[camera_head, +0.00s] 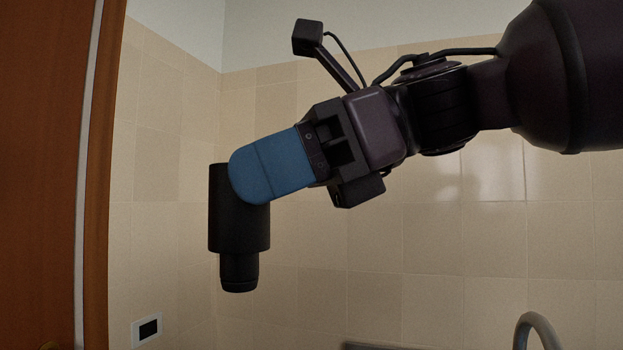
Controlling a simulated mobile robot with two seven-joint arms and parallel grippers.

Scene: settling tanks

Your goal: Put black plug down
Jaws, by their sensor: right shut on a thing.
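The black plug (238,225) is a dark cylinder with a narrower lower end. It hangs upright in the air at the left of centre. My right gripper (250,178), with blue fingers, comes in from the right and is shut on the upper part of the plug. The near blue finger hides part of the plug's top, and the other finger is hidden. No surface shows directly under the plug, only the wall behind it. My left gripper is not in view.
A beige tiled wall (420,260) fills the background. A brown wooden door (35,170) and its frame stand at the left. A small wall plate (148,329) is at lower left. A curved grey metal pipe (540,325) rises at lower right.

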